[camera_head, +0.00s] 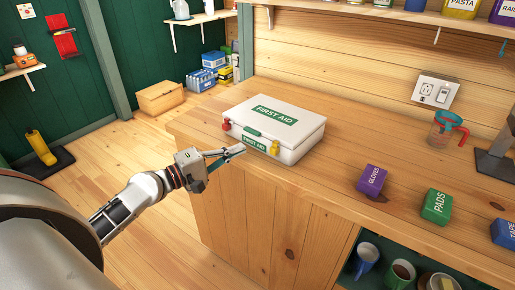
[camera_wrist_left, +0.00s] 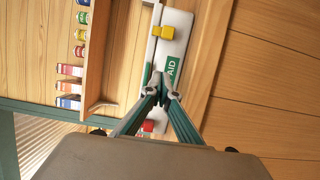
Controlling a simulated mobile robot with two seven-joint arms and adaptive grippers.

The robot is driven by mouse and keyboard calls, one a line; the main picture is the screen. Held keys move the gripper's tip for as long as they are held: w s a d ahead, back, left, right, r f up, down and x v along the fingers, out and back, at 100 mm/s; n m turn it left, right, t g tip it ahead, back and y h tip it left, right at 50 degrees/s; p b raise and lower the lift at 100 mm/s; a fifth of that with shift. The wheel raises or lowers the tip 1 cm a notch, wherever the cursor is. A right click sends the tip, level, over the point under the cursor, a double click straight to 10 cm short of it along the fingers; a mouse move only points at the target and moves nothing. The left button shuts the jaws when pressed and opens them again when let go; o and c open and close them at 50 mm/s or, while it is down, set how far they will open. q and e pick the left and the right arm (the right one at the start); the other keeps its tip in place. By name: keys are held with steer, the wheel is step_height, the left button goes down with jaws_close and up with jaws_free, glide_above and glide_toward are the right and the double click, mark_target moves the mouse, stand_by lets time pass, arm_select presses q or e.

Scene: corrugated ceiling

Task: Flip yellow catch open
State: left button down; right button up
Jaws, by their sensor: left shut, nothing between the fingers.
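A white first-aid box (camera_head: 312,138) with green labels sits closed on the wooden counter. Its yellow catch (camera_head: 274,147) is on the right of its front face, and a red catch (camera_head: 226,124) is on the left. In the left wrist view, the yellow catch (camera_wrist_left: 163,33) is near the top, beyond my fingertips, and the red catch (camera_wrist_left: 148,126) shows beside my fingers. My left gripper (camera_head: 240,150) is shut and empty in front of the box, left of the yellow catch and apart from it. My right gripper is not in view.
The wooden counter (camera_head: 320,190) also holds a purple box (camera_head: 371,180), a green box (camera_head: 436,206), a blue box (camera_head: 504,233) and a cup with a red handle (camera_head: 444,132). Mugs stand on the shelf below.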

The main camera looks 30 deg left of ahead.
mark_target(271, 152)
arm_select(q)
steer(key=x, duration=0.2)
steer(key=p+x, duration=0.1)
steer(key=x, duration=0.1)
steer(key=shift+w+d+r, duration=0.15)
steer(key=shift+w+r, duration=0.05)
steer(key=shift+w, duration=0.05)
steer(key=d, duration=0.1)
steer(key=s+d+p, duration=0.1)
steer(key=d, duration=0.1)
steer(key=shift+s+d+f+p, duration=0.1)
steer(key=shift+d+f+p, duration=0.2)
steer(key=shift+d, duration=0.1)
steer(key=shift+r, duration=0.1)
steer(key=shift+s+d+r+p, duration=0.1)
steer(key=shift+d+p, duration=0.6)
steer(key=shift+s+d, duration=0.1)
steer(key=shift+d, duration=0.35)
